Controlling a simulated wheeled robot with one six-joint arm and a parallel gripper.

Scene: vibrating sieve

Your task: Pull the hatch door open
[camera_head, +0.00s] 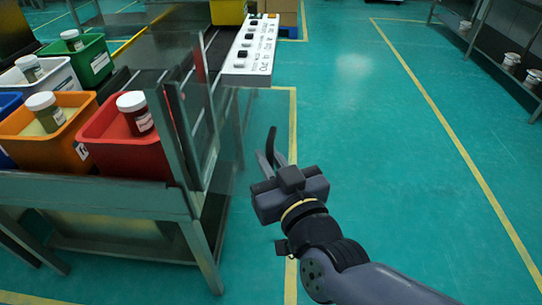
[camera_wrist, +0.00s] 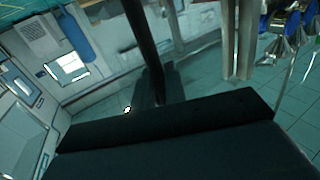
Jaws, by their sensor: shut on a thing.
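The hatch door (camera_head: 222,138) appears as a clear, thin-framed panel on the right end of the metal stand in the head view; its outline is faint. My gripper (camera_head: 267,148) is just right of this panel, its dark fingers pointing away from me. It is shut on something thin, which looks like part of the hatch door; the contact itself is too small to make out. In the wrist view dark gripper parts fill the lower middle, and the held part cannot be told apart. How far the door stands open is unclear.
Orange (camera_head: 30,138), red (camera_head: 112,150), green (camera_head: 90,62) and white (camera_head: 48,82) bins with lidded jars stand on the metal stand (camera_head: 95,196) at left. A white control panel (camera_head: 252,50) juts out behind my gripper. The green floor (camera_head: 400,190) at right is clear.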

